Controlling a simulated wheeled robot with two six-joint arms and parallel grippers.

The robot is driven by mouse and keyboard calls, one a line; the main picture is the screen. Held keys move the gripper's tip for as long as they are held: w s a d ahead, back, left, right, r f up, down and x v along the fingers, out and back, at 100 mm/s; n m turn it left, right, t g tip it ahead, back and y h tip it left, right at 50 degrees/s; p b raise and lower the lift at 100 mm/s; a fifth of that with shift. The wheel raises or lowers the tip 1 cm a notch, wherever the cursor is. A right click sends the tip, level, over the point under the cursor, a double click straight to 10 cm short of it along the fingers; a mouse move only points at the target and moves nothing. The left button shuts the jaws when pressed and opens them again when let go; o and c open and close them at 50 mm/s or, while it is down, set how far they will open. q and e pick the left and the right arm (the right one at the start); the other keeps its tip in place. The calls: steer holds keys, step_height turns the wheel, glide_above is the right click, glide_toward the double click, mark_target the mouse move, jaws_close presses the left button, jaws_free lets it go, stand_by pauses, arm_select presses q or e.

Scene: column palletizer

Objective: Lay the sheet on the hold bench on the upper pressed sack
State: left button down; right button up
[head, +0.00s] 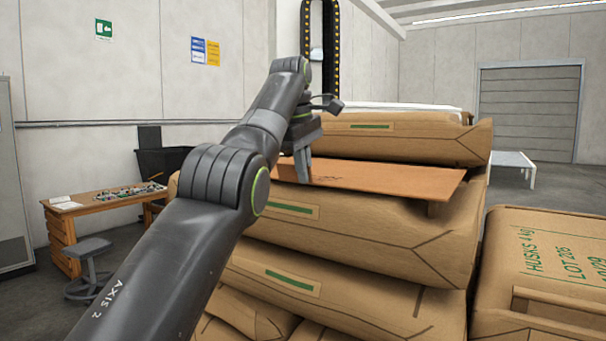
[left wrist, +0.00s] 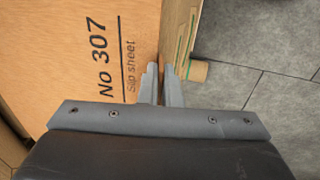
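The sheet (head: 400,178) is a thin orange-brown board lying nearly flat over the upper front sack (head: 350,225), its right corner jutting past the sack's top. In the left wrist view the sheet (left wrist: 70,60) is marked "No 307 Slip sheet". My left gripper (head: 302,168) points down at the sheet's left part. My right gripper is out of view.
Another sack (head: 410,138) with a white item (head: 400,107) on top stands behind the sheet. A low white bench (head: 513,165) stands bare at the back right. A wooden desk (head: 105,205) and stool (head: 88,248) are at left.

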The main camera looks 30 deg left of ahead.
arm_select(q)
steer(key=shift+d, duration=0.1)
steer(key=c, duration=2.1)
jaws_free()
steer(key=shift+s+f, duration=0.1)
steer(key=shift+s, duration=0.05)
steer(key=o, duration=0.5)
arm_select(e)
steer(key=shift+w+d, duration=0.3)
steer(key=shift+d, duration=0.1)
